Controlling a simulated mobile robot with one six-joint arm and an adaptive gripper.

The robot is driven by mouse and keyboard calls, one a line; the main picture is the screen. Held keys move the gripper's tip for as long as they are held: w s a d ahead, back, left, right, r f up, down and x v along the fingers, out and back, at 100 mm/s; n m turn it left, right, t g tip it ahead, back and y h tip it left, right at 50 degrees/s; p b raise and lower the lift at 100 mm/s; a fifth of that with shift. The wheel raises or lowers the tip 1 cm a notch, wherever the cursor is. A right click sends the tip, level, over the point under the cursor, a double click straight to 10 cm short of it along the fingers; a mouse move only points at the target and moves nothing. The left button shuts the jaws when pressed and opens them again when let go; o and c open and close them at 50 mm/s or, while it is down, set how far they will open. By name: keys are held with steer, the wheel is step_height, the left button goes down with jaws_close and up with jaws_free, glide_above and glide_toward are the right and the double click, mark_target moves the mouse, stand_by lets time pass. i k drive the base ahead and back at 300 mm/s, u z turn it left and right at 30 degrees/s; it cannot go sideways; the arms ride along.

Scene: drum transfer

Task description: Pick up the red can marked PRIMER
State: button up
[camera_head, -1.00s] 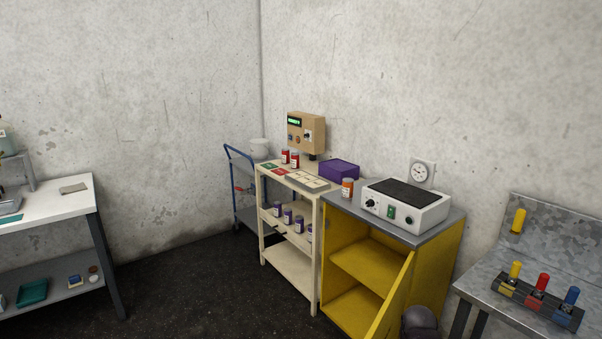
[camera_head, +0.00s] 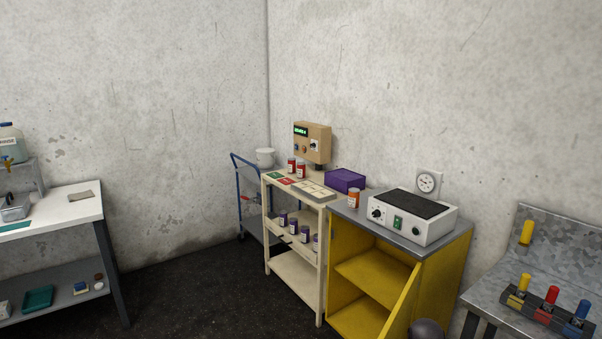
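Two small red cans with white labels stand upright, close together, on the top of the cream shelf cart: a left red can (camera_head: 291,165) and a right red can (camera_head: 300,170). Their labels are too small to read, so I cannot tell which is marked PRIMER. An orange can (camera_head: 353,198) with a pale label stands to their right on the yellow cabinet's grey top.
The cream cart (camera_head: 296,261) holds several purple-capped jars on its middle shelf. The yellow cabinet (camera_head: 446,273) has its door open and bears a white hotplate (camera_head: 422,231). A purple box (camera_head: 345,180) sits behind the cans' right. A blue trolley (camera_head: 239,190) stands left. Dark floor in front is clear.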

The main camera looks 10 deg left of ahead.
mark_target(301, 166)
steer(key=u, duration=0.5)
steer(key=k, duration=0.9)
steer(key=u, duration=1.05)
steer(key=k, duration=0.55)
steer(key=u, duration=0.35)
steer(key=i, duration=3.05)
steer(key=z, duration=0.1)
